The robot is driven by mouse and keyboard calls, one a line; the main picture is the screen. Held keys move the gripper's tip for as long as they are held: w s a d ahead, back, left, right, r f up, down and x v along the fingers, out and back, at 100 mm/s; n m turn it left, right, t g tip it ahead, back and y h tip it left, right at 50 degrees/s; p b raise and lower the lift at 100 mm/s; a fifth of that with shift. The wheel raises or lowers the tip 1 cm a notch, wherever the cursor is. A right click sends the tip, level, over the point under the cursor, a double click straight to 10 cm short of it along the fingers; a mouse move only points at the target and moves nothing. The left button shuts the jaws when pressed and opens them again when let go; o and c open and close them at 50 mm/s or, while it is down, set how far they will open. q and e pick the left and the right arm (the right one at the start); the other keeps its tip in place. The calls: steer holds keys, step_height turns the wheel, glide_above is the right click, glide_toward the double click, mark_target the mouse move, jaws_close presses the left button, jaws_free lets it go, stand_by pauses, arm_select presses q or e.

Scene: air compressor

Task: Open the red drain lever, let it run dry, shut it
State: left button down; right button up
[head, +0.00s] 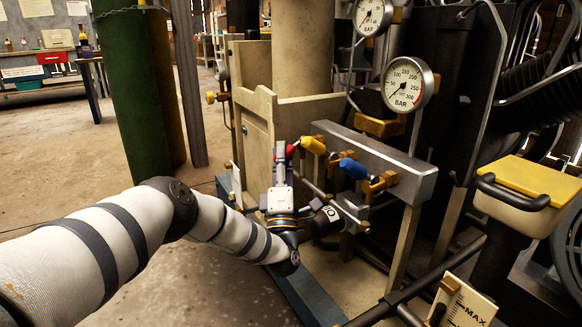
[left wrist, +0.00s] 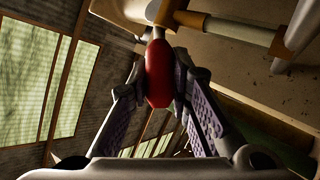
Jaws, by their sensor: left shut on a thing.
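The red drain lever (head: 291,150) is a small red grip beside the yellow and blue ones, at the front of the compressor. My left gripper (head: 281,158) reaches up to it from below and partly hides it. In the left wrist view the red lever (left wrist: 158,72) stands between the two purple-padded fingertips of my left gripper (left wrist: 159,85), which are closed on its sides. A thin metal stem shows above the red grip. The drain outlet is not clearly seen. My right gripper is not in view.
A yellow lever (head: 313,145) and a blue lever (head: 353,168) sit close to the right, by a grey metal block (head: 385,160). Pressure gauges (head: 407,84) stand above. A beige panel (head: 257,115) is just behind. Open floor lies left.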

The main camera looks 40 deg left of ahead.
arm_select(q)
steer(key=shift+w+d+f+n+y+b, duration=0.1)
steer(key=shift+f+n+y+b, duration=0.1)
steer(key=shift+n+y+b, duration=0.25)
steer(key=shift+n, duration=0.25)
steer(key=c, duration=1.4)
jaws_free()
steer(key=shift+c, duration=0.2)
steer(key=v, duration=1.2)
steer(key=shift+d+r, duration=0.1)
